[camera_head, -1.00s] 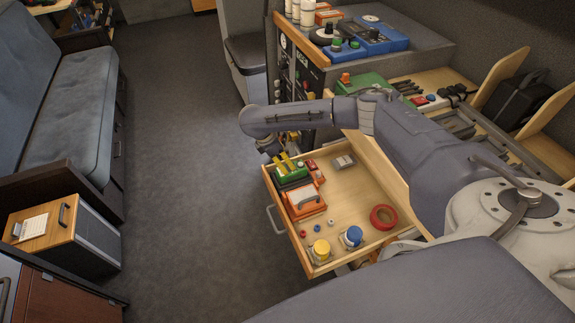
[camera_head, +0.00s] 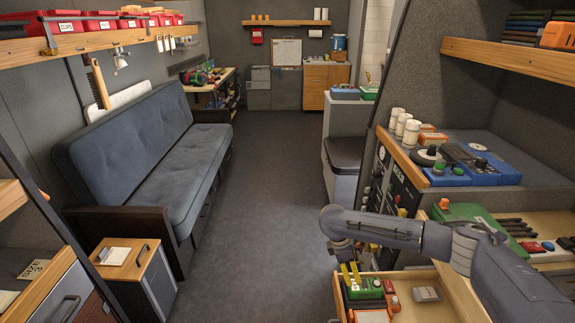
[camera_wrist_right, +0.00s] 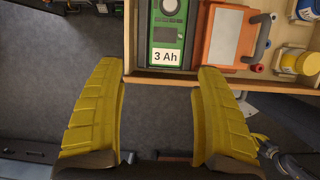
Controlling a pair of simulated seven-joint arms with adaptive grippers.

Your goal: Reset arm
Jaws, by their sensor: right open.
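My right arm reaches in from the right in the head view. Its gripper (camera_head: 350,272) has yellow fingers that point down near the left side of an open wooden drawer (camera_head: 440,280). In the right wrist view the two yellow fingers (camera_wrist_right: 160,70) are wide apart with nothing between them. A green box labelled "3 Ah" (camera_wrist_right: 168,35) lies in the drawer just beyond the fingertips, and it also shows in the head view (camera_head: 368,290). My left gripper is not in view.
An orange case (camera_wrist_right: 232,32) lies beside the green box. A bench with a blue device (camera_head: 472,165) stands behind the drawer. A blue sofa (camera_head: 150,150) and a small cabinet (camera_head: 135,275) are at left. The floor (camera_head: 265,190) between is clear.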

